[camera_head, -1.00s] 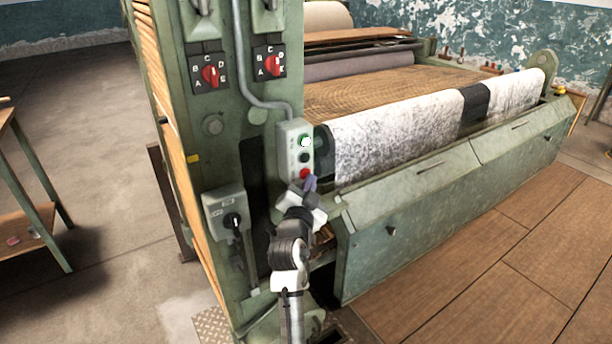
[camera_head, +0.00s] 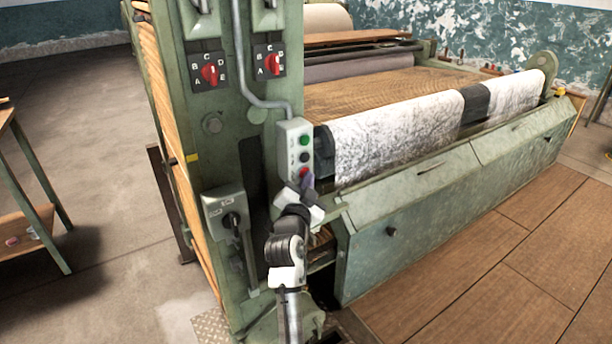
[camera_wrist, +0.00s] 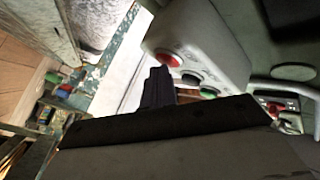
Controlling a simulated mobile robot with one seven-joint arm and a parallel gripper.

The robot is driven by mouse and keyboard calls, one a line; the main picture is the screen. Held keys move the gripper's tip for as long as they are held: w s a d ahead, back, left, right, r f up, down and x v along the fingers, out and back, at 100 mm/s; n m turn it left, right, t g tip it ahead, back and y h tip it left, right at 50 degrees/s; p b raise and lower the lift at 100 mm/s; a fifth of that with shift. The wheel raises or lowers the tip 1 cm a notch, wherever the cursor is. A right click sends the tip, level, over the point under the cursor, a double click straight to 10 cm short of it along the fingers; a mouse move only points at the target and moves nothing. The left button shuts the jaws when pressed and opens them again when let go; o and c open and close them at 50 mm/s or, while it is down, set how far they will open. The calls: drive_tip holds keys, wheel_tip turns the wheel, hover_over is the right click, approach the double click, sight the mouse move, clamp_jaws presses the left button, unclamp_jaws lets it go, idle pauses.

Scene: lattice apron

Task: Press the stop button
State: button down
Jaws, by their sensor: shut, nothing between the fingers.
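A pale control box (camera_head: 293,135) is fixed to the green machine post. It carries a green button (camera_head: 304,140) on top, a black button (camera_head: 304,157) in the middle and the red stop button (camera_head: 303,172) at the bottom. My gripper (camera_head: 308,183) is shut and empty, its tip right at the red button and partly covering it. In the wrist view my dark fingers (camera_wrist: 157,75) end just beside the red button (camera_wrist: 168,58); I cannot tell whether they touch it. The black (camera_wrist: 190,78) and green (camera_wrist: 208,92) buttons show farther along the box.
Two red rotary switches (camera_head: 210,74) sit higher on the post. A grey switch box (camera_head: 224,208) is lower left. A patterned cloth roll (camera_head: 395,135) and a slanted green machine cover (camera_head: 440,200) lie to the right. Open floor (camera_head: 110,170) lies left.

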drive_tip(key=shift+s, duration=0.1)
drive_tip(key=shift+s+d, duration=0.5)
drive_tip(key=shift+s, duration=0.15)
drive_tip(key=shift+s, duration=0.1)
drive_tip(key=s+d, duration=0.1)
drive_tip(key=s, duration=0.1)
drive_tip(key=s+d+p, duration=0.1)
drive_tip(key=s+d, duration=0.1)
idle(0.5)
idle(0.4)
